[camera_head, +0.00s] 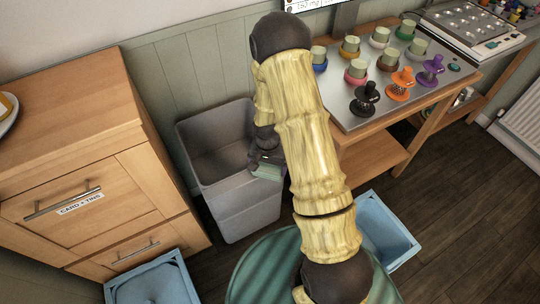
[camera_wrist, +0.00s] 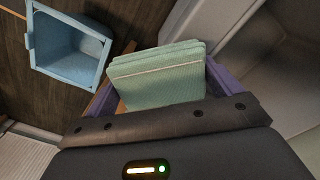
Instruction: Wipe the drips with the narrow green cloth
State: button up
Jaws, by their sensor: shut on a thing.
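The green cloth (camera_head: 267,172) is folded into a small flat pad. In the wrist view the cloth (camera_wrist: 158,78) shows several layers and a pale line along its near side. My gripper (camera_head: 264,160) is shut on it, with a purple finger at each side in the wrist view (camera_wrist: 163,88). In the head view the gripper and cloth are in front of the grey bin's right side, near its rim; I cannot tell whether they touch it. My yellow arm hides part of the scene. I see no drips and no sink in either view.
The tall grey bin (camera_head: 221,214) is open and stands between a wooden cabinet (camera_head: 75,140) and a metal-topped bench (camera_head: 352,118) with coloured cups and tools. Blue tubs stand on the floor at right (camera_head: 390,228) and lower left (camera_head: 150,283). Dark floor is free at right.

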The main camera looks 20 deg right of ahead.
jog(key=r+p, duration=0.1)
jog(key=r, duration=0.2)
jog(key=shift+s+p, duration=0.35)
jog(key=shift+p, duration=0.05)
jog(key=shift+w+r+p, duration=0.15)
jog(key=shift+r+p, duration=0.4)
jog(key=shift+r, duration=0.1)
jog(key=shift+r+p, duration=1.6)
jog(key=shift+r, duration=0.45)
jog(key=shift+f, duration=0.15)
jog(key=f+n, duration=0.1)
jog(key=n, duration=0.1)
jog(key=w+f+n, duration=0.1)
jog(key=n, duration=0.1)
jog(key=w+f+n, duration=0.1)
jog(key=f+n, duration=0.1)
jog(key=shift+a+f+n, duration=0.1)
jog(key=shift+a+n, duration=0.25)
jog(key=shift+n, duration=0.05)
jog(key=shift+d, duration=0.15)
